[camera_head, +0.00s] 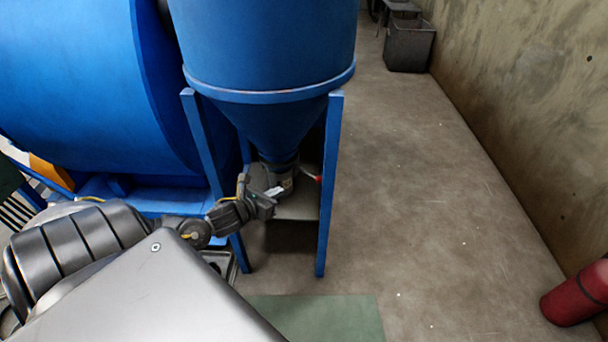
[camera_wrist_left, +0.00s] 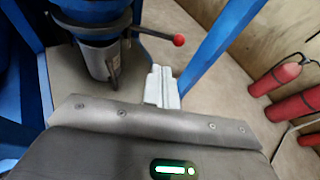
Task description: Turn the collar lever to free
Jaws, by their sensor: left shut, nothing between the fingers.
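The collar (camera_head: 281,178) is a grey ring at the bottom of the blue hopper cone. Its lever with a red knob (camera_head: 317,179) sticks out to the right. In the left wrist view the collar (camera_wrist_left: 100,60) is at upper left, and the lever's red knob (camera_wrist_left: 179,40) points right. My left gripper (camera_head: 275,191) is in front of the collar, with its pale fingers shut and empty. In the left wrist view the shut fingers (camera_wrist_left: 162,88) are below the knob, apart from it. My right gripper is not in view.
The blue hopper (camera_head: 265,45) stands on blue legs (camera_head: 328,190), one just right of the lever. A large blue drum (camera_head: 80,90) is at left.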

